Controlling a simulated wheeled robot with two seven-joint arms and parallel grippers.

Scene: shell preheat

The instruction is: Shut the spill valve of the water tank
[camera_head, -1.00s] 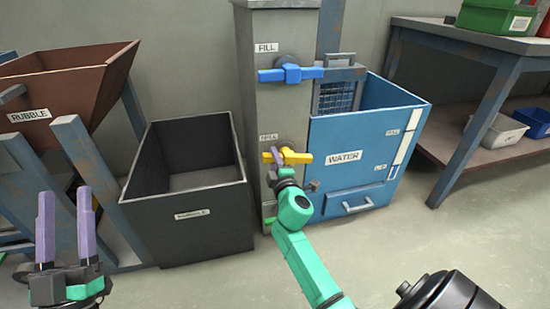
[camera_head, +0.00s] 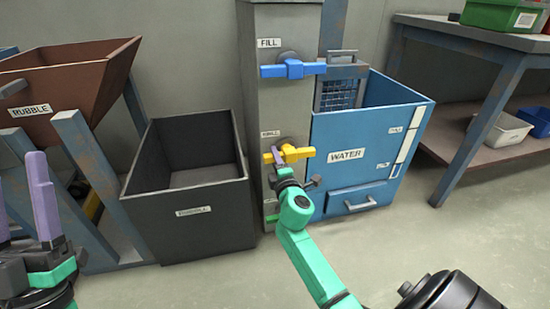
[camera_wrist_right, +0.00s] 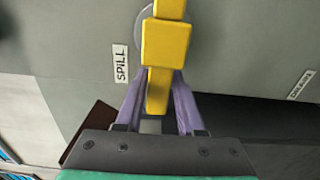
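The spill valve's yellow handle (camera_head: 287,154) lies about level, crosswise on the front of the grey column (camera_head: 268,110). In the right wrist view the handle (camera_wrist_right: 160,45) runs up and down in the picture, beside the "SPILL" label (camera_wrist_right: 120,62). My right gripper (camera_wrist_right: 160,85) has its purple fingers on both sides of one handle arm, appearing closed against it. In the head view this gripper (camera_head: 283,160) is at the handle's left part. The blue water tank (camera_head: 345,182) stands right of the column. My left gripper (camera_head: 22,205) is open and empty at the left edge, partly cut off.
A blue fill valve (camera_head: 292,69) sits higher on the column. A dark open bin (camera_head: 190,225) stands left of the column, with a brown rubble hopper (camera_head: 70,75) farther left. A bench (camera_head: 485,42) is at the right.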

